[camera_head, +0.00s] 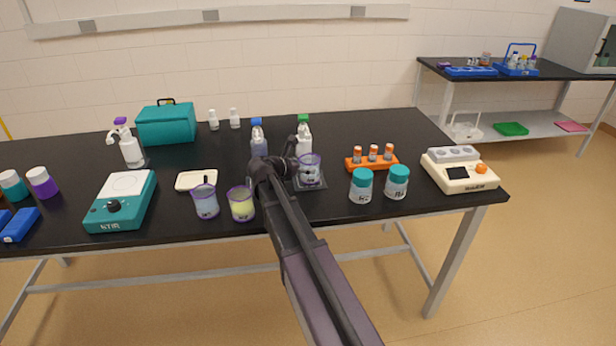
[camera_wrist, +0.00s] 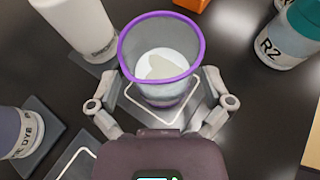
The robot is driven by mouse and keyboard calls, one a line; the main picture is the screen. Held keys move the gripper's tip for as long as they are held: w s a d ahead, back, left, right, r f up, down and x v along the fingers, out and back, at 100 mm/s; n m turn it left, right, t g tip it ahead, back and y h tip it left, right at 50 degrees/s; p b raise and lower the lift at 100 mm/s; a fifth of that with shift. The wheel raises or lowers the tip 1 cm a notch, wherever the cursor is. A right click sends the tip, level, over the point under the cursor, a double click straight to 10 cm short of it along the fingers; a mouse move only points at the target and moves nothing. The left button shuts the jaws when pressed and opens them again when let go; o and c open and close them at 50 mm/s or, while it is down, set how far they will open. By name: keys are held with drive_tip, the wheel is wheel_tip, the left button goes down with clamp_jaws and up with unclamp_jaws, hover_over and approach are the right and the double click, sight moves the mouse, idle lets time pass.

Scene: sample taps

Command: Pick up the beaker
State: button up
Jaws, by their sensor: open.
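A clear beaker with a purple rim (camera_wrist: 160,90) stands upright on a dark square pad with a white outline (camera_wrist: 135,112) in the wrist view; a pale content shows inside. My gripper (camera_wrist: 165,85) is open, with one finger on each side of the beaker near its wall. Whether the fingers touch it I cannot tell. In the head view this beaker (camera_head: 310,172) is just right of my gripper (camera_head: 292,165), on its pad (camera_head: 316,187). Two more purple-rimmed beakers, one bluish (camera_head: 205,203) and one yellow (camera_head: 242,206), stand left of my arm.
A white bottle with a green cap (camera_head: 304,140) stands behind the beaker, and a blue-capped bottle (camera_head: 258,140) behind my gripper. To the right are an orange rack (camera_head: 371,164) and two teal-lidded jars (camera_head: 361,187) (camera_head: 397,184). The table's front edge is near.

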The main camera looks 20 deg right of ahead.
sight(316, 156)
drive_tip(key=shift+b+x, duration=0.45)
drive_tip(key=shift+x, duration=1.1)
drive_tip(key=c, duration=0.9)
drive_tip(key=shift+o, duration=0.2)
drive_tip(key=shift+r+p, duration=0.4)
drive_tip(key=shift+r+p, duration=1.55)
drive_tip(key=s, duration=0.1)
drive_tip(key=s+a, duration=0.1)
drive_tip(key=s, duration=0.1)
drive_tip(key=shift+s, duration=0.3)
drive_tip(key=s+a+r+p, duration=0.1)
drive_tip(key=s+a, duration=0.2)
drive_tip(key=s, duration=0.8)
drive_tip(key=shift+s+a, duration=0.25)
drive_tip(key=shift+a, duration=0.05)
drive_tip(key=shift+s+r, duration=0.1)
